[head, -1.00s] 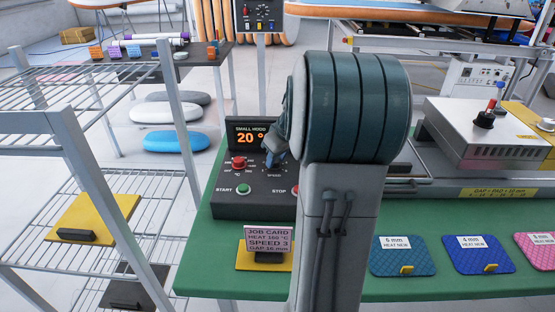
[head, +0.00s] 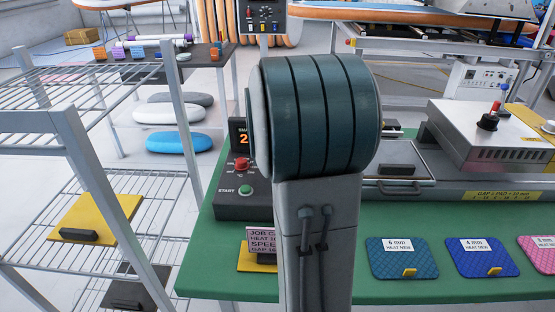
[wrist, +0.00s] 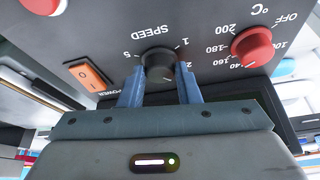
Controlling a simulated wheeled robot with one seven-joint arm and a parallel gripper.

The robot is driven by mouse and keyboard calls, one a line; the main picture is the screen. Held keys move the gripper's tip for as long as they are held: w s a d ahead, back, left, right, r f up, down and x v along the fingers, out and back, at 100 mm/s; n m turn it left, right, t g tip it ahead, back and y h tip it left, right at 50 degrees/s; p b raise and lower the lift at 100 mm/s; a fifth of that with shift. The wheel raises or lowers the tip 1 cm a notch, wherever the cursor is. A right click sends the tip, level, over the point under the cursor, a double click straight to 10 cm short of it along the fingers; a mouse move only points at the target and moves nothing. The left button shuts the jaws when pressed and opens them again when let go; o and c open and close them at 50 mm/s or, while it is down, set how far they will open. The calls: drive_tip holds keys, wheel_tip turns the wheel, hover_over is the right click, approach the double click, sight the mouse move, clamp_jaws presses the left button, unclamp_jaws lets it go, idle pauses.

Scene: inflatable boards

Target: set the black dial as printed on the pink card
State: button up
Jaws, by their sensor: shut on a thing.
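The black dial (wrist: 158,62), labelled SPEED, is in the wrist view between the two blue fingers of my gripper (wrist: 160,88). The fingers are shut on its sides. Numbers 1, 2 and 5 show around it; the others are hidden by the fingers and my gripper's body. I cannot read its pointer surely. In the head view my arm hides the dial and my gripper. The pink card (head: 261,241) stands at the table's front, its right part behind my arm; the earlier frame reads heat 160 °C, speed 3, gap 16 mm.
A red heat dial (wrist: 252,47) sits beside the black dial, and an orange power switch (wrist: 88,77) is on its other side. A green start button (head: 246,190) is on the control box. Blue pads (head: 403,258) lie on the green table (head: 340,284).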

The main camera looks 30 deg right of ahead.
drive_tip(key=m, duration=0.1)
drive_tip(key=m+g+b, duration=0.1)
drive_tip(key=m, duration=0.1)
drive_tip(key=m+h, duration=0.1)
drive_tip(key=shift+w+a+m+g, duration=0.1)
drive_tip(key=shift+w+m+g, duration=0.15)
drive_tip(key=shift+m+g, duration=0.05)
drive_tip(key=shift+w+m+g+b, duration=0.1)
drive_tip(key=shift+m+g+b, duration=0.45)
drive_tip(key=shift+m, duration=1.25)
drive_tip(key=shift+g, duration=0.25)
drive_tip(key=o, duration=1)
drive_tip(key=shift+c, duration=0.2)
drive_tip(key=p+v, duration=0.2)
drive_tip(key=v, duration=1.2)
